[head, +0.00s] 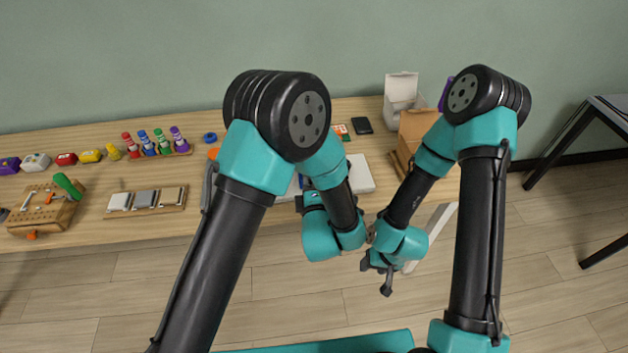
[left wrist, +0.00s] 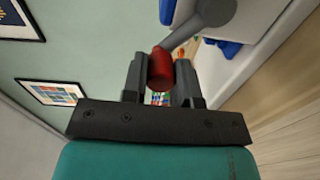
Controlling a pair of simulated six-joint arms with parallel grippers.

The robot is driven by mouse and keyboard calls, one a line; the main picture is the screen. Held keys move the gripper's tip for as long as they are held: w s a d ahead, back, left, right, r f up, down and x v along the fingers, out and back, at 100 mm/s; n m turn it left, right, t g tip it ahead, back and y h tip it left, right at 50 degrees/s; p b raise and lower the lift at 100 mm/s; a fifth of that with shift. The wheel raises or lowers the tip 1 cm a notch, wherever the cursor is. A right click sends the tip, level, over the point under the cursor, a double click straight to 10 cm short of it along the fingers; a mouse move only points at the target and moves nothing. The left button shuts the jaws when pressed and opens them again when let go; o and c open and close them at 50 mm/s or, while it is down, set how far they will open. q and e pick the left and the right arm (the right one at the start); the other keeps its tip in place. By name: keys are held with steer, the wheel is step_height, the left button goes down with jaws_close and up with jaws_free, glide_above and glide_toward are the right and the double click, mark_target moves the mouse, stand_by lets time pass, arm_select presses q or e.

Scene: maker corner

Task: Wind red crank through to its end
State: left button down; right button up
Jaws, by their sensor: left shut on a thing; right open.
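The red crank knob (left wrist: 161,70) sits between the two fingers of my left gripper (left wrist: 161,82) in the left wrist view, and the gripper is shut on it. A grey crank arm (left wrist: 187,28) runs from the knob up and to the right toward a round grey hub. In the head view my left arm covers the crank, so its turn angle cannot be told there. My right gripper (head: 377,277) is open and empty in the head view, hanging in front of the table's edge, apart from the crank.
A white box-like body (head: 360,175) shows beside my left forearm. An open cardboard box (head: 415,125) and a white container (head: 402,90) stand at the back right. A phone (head: 362,125) lies nearby. Bottles, blocks and a wooden tool board (head: 45,212) occupy the table's left side.

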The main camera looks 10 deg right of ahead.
arm_select(q)
steer(key=shift+a+f+n, duration=0.3)
steer(key=shift+f+n, duration=0.15)
steer(key=shift+n, duration=0.35)
steer(key=c, duration=0.9)
jaws_free()
steer(key=shift+s, duration=0.1)
steer(key=s, duration=1.7)
steer(key=shift+s+d+r, duration=0.15)
steer(key=shift+d, duration=0.1)
